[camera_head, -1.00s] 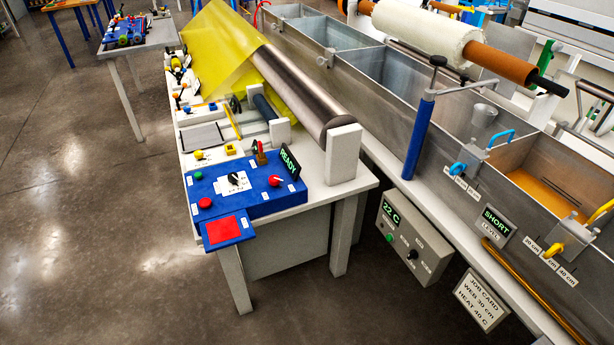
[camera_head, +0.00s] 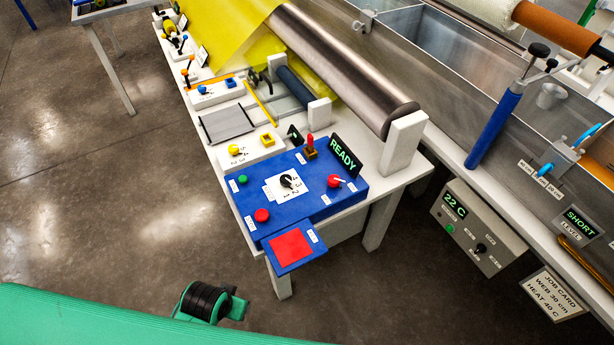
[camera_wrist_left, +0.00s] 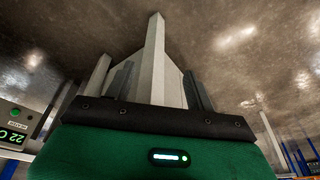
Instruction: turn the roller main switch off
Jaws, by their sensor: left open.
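The blue roller control panel (camera_head: 300,211) lies at the near end of the white bench. It carries a red rotary knob (camera_head: 333,181), a black selector knob (camera_head: 287,181), a green button (camera_head: 243,180), a red button (camera_head: 262,215) and a red-tipped lever (camera_head: 310,142). I cannot read the small labels, so I cannot tell which one is the main switch. A display there reads READY (camera_head: 344,156). My left gripper (camera_wrist_left: 158,72) shows in the left wrist view, its dark fingers apart and empty, with pale bench legs beyond. My right gripper is not in view.
A red pad (camera_head: 291,246) juts from the panel's front. A metal roller (camera_head: 345,70) with a white end post (camera_head: 402,142) stands behind. A grey 22 C heater box (camera_head: 468,235) hangs at right below the bath. Open floor (camera_head: 110,190) lies at left.

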